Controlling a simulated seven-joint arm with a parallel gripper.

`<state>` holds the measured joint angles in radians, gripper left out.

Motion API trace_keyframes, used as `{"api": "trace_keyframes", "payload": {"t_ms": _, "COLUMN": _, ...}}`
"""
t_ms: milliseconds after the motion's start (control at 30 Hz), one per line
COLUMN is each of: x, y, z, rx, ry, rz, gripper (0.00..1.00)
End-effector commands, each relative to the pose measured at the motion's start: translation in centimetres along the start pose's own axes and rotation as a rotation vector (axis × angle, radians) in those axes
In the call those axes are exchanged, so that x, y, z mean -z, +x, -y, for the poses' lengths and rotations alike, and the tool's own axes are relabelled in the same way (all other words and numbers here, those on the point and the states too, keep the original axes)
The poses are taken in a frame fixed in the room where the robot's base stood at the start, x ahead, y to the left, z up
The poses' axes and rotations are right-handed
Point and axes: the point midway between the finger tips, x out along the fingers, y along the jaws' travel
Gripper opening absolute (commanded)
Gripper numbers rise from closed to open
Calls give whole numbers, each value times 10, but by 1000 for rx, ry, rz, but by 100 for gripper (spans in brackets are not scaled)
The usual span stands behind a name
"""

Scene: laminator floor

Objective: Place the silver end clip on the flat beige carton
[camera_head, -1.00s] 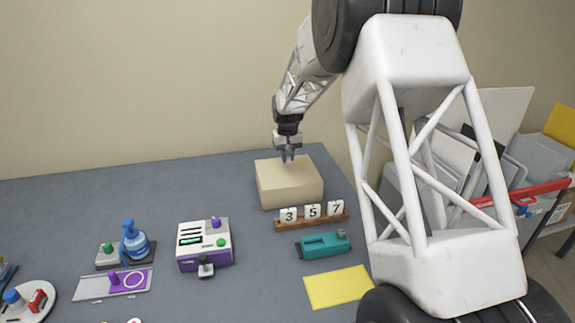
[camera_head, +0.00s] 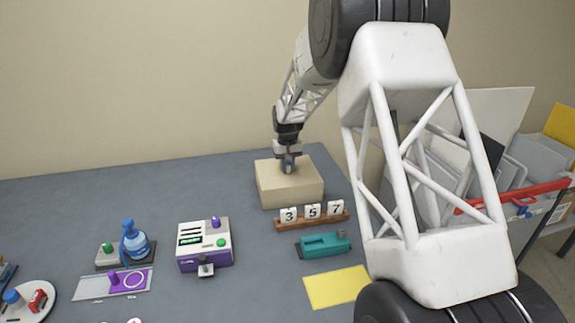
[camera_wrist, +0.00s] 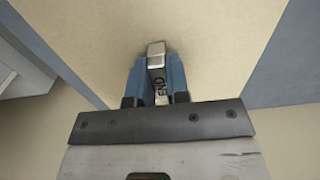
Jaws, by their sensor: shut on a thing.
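The flat beige carton (camera_head: 292,190) stands at the back right of the grey table, and its top fills much of the wrist view (camera_wrist: 215,55). My gripper (camera_head: 288,168) is over the carton's top, pointing down. In the wrist view its two blue fingers (camera_wrist: 157,80) are shut on the silver end clip (camera_wrist: 156,50), which has dark "END" lettering on its side. The clip is at or very close to the carton's top; I cannot tell for sure whether it touches. In the head view the clip is hidden by the fingers.
A wooden rail with number blocks 3, 5, 7 (camera_head: 312,218) stands just in front of the carton. Nearer are a teal device (camera_head: 323,244) and a yellow sheet (camera_head: 336,287).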

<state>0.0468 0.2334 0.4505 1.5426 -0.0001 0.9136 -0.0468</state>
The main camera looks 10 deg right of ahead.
Motion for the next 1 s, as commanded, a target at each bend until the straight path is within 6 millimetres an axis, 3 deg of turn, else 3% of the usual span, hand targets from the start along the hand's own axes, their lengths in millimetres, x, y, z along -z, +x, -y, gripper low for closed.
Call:
{"api": "trace_keyframes", "payload": {"t_ms": 133, "x": 0, "y": 3, "z": 0, "rx": 0, "ry": 0, "rz": 0, "gripper": 0}}
{"api": "trace_keyframes", "payload": {"t_ms": 167, "x": 0, "y": 3, "z": 0, "rx": 0, "ry": 0, "rz": 0, "gripper": 21}}
{"api": "trace_keyframes", "payload": {"t_ms": 300, "x": 0, "y": 3, "z": 0, "rx": 0, "ry": 0, "rz": 0, "gripper": 42}}
{"api": "trace_keyframes", "payload": {"t_ms": 733, "x": 0, "y": -1, "z": 0, "rx": 0, "ry": 0, "rz": 0, "gripper": 42}}
{"api": "trace_keyframes", "payload": {"t_ms": 1000, "x": 0, "y": -25, "z": 0, "rx": 0, "ry": 0, "rz": -1, "gripper": 42}}
